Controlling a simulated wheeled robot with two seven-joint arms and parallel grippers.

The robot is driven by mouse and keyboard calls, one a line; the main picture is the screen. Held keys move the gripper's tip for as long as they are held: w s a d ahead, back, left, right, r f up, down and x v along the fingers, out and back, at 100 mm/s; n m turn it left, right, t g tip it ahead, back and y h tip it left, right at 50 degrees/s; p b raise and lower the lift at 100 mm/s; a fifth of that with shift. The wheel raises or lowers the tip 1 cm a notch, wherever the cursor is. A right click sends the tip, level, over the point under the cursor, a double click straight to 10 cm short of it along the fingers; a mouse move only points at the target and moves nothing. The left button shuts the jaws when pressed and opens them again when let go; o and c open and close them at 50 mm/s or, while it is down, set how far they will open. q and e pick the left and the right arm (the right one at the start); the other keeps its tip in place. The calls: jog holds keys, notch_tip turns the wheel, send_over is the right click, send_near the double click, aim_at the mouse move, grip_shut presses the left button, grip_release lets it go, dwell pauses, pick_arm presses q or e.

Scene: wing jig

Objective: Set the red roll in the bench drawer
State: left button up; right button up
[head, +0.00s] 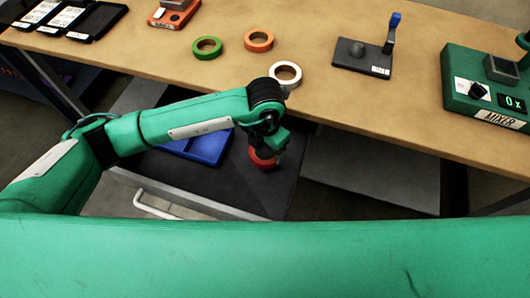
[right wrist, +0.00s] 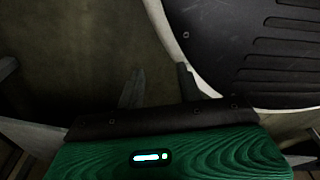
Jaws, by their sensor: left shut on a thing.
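The red roll (head: 262,163) is in the head view, over the dark floor of the open bench drawer (head: 235,190). My left gripper (head: 267,152) points down and is shut on the roll, hiding part of it. I cannot tell whether the roll touches the drawer floor. The drawer is pulled out below the bench's front edge, with a pale handle (head: 155,209) at its front. My right gripper shows only in the right wrist view (right wrist: 158,88), with its fingers apart and nothing between them.
A blue tray (head: 208,147) lies in the drawer, left of the roll. On the bench top (head: 330,100) lie a green roll (head: 207,48), an orange roll (head: 258,40) and a white roll (head: 287,75). A green mixer (head: 485,95) stands at the right.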

pick_arm(q)
notch_tip(320, 180, down, 4)
jog(key=shift+f, duration=0.25)
pick_arm(e)
jog(key=shift+s, duration=0.3)
pick_arm(q)
jog(key=shift+f, duration=0.1)
pick_arm(e)
jog(key=shift+f, duration=0.1)
pick_arm(q)
jog(key=o, duration=1)
pick_arm(e)
jog(key=shift+w+r, duration=0.3)
jog(key=shift+w, duration=0.25)
jog(key=shift+s, duration=0.1)
